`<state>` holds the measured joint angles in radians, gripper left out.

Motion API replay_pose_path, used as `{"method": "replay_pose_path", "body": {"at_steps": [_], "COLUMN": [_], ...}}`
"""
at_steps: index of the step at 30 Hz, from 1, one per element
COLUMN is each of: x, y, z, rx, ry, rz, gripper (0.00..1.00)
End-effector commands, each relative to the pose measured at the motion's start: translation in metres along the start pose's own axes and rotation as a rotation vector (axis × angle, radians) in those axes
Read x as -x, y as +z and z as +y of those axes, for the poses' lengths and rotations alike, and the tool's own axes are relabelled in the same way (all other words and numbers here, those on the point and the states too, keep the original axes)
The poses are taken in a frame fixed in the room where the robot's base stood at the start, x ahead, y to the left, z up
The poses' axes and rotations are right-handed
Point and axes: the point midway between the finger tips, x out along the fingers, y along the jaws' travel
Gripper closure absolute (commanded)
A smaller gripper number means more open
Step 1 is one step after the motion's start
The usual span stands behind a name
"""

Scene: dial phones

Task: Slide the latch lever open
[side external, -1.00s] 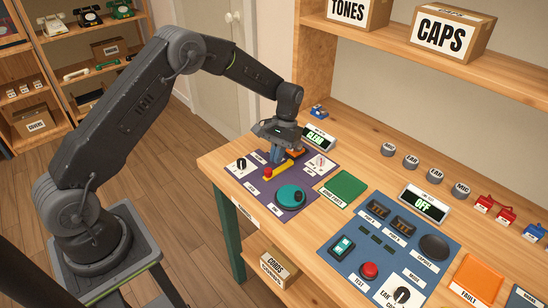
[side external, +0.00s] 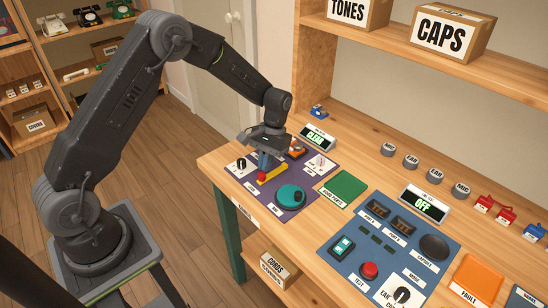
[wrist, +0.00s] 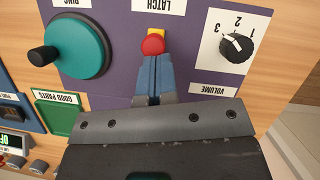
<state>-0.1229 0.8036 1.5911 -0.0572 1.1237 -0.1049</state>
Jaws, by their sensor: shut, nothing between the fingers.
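The latch is a yellow slide bar (side external: 275,174) with a round red knob on the purple panel (side external: 293,211). In the wrist view, the red knob (wrist: 153,44) sits at the top centre, below the LATCH label, with a bit of yellow bar behind it. My gripper (side external: 263,168) is low over the latch. Its blue fingers (wrist: 156,60) are shut together and empty, with their tips right beside the knob in the picture. I cannot tell whether they touch it. The fingers and gripper body hide part of the latch.
A teal dial (wrist: 75,45) and a black volume knob (wrist: 236,46) flank the latch. A green pad (side external: 343,187) lies to the panel's right. A small display (side external: 318,137) stands behind. A blue panel (side external: 389,250) lies further right.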

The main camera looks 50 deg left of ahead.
Motion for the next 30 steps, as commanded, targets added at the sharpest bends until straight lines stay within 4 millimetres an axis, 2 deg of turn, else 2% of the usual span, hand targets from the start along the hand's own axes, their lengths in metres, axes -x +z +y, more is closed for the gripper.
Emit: {"method": "replay_pose_path", "body": {"at_steps": [13, 17, 22, 30], "x": [-0.001, 0.004, 0.013, 0.075], "y": [-0.002, -0.013, -0.037, -0.037], "z": [0.000, -0.001, -0.001, -0.001], "rx": [-0.001, 0.000, 0.000, 0.000], "ry": [-0.001, 0.000, 0.000, 0.000], "rz": [-0.001, 0.000, 0.001, 0.004], "gripper": [1.00, 1.00, 1.00, 1.00]}}
